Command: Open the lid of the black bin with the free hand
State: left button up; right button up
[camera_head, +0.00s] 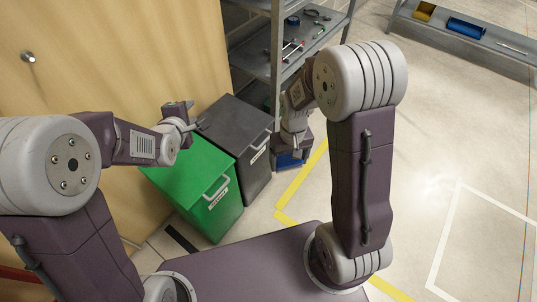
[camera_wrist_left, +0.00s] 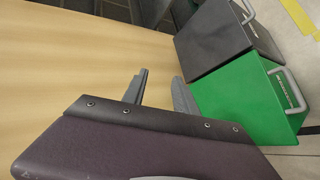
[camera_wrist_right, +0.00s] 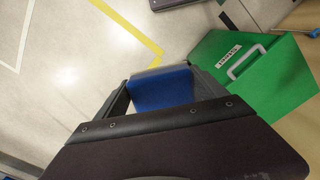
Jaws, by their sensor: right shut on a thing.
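The black bin (camera_head: 236,122) stands behind the green bin, its lid down and a grey handle (camera_head: 262,141) on its right front side. It also shows in the left wrist view (camera_wrist_left: 212,38). My left gripper (camera_head: 184,117) is left of the black bin's lid, above the bins and apart from the handle. In the left wrist view its fingers (camera_wrist_left: 162,90) are spread with nothing between them. My right gripper (camera_wrist_right: 163,90) is shut on a blue object (camera_wrist_right: 163,88), right of the black bin. The object also shows low in the head view (camera_head: 290,161), partly hidden by the gripper.
The green bin (camera_head: 193,172), lid down, stands in front of the black bin. A wooden wall or cabinet (camera_head: 110,55) is on the left. A grey shelf (camera_head: 252,57) with tools stands behind. Open floor with yellow and white lines (camera_head: 430,130) lies right.

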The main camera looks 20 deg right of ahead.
pick_arm(q)
jog(key=w+d+f+n+t+h+b, duration=0.1)
jog(key=d+f+b, duration=0.3)
jog(key=f+b, duration=0.3)
jog(key=w+d+f+n+t+h+b, duration=0.1)
jog(key=d+f+h+b, duration=0.1)
jog(key=d+f+b, duration=0.45)
jog(key=h+b, duration=0.2)
jog(key=b, duration=1.4)
send_near(265, 141)
jog(key=shift+g, duration=0.4)
jog(key=p+x, duration=0.1)
jog(key=x, duration=0.4)
jog(key=p+x, duration=0.2)
jog(key=x, duration=0.3)
jog(key=shift+a+f, duration=0.2)
jog(key=shift+a, duration=0.05)
jog(key=shift+w+d+r, duration=0.1)
jog(key=shift+w+d, duration=0.1)
jog(key=shift+w, duration=0.1)
grip_shut()
